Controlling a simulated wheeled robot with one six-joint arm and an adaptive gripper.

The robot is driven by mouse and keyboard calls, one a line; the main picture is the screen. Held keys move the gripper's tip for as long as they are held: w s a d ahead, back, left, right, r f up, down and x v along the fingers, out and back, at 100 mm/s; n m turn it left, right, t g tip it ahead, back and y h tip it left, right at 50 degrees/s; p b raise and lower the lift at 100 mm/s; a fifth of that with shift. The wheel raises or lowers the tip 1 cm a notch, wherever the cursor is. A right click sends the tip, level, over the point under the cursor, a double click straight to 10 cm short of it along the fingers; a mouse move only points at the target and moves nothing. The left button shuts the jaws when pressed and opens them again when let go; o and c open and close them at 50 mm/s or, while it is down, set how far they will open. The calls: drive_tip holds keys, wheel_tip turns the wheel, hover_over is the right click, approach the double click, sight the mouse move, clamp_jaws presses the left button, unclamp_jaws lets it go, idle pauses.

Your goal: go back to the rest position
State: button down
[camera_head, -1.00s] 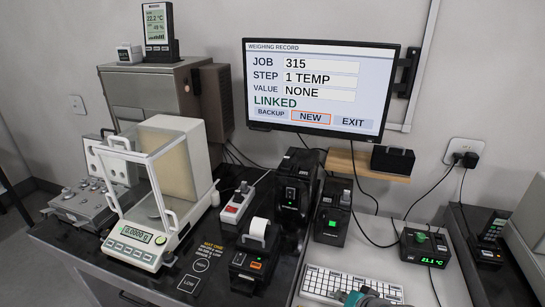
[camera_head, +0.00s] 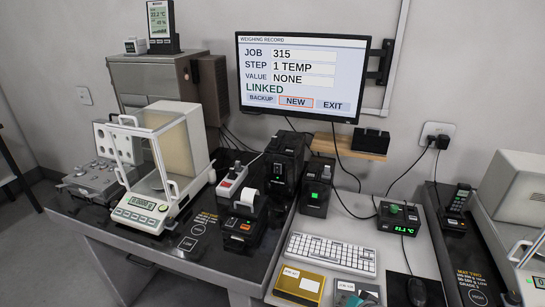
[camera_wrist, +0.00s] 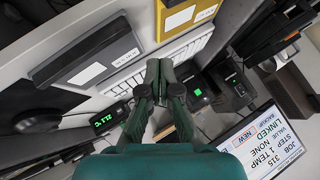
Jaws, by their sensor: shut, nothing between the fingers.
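The keyboard also shows in the head view (camera_head: 331,253).
The wall monitor (camera_head: 301,77) reads job 315, step 1 TEMP, value NONE. A yellow box (camera_head: 299,285) and a grey box (camera_head: 357,293) lie in front of the keyboard, beside a black mouse (camera_head: 416,290). A glass-doored balance (camera_head: 163,165) stands on the left table.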

drive_tip(key=s+f+n+t+h, duration=0.1)
drive_tip(key=s+f, duration=0.2)
drive_tip(key=s, duration=0.8)
drive_tip(key=s+f+n+t+h, duration=0.15)
drive_tip(key=s+f, duration=0.25)
drive_tip(key=s, duration=0.7)
drive_tip(key=s+r+n+t, duration=0.1)
drive_tip(key=s+r, duration=0.5)
drive_tip(key=s, duration=0.3)
drive_tip(key=s+r+n+t, duration=0.2)
drive_tip(key=s+r, duration=0.4)
drive_tip(key=s, duration=0.4)
drive_tip(key=shift+s+r, duration=0.15)
drive_tip(key=shift+r, duration=0.05)
drive_tip(key=shift+a, duration=0.1)
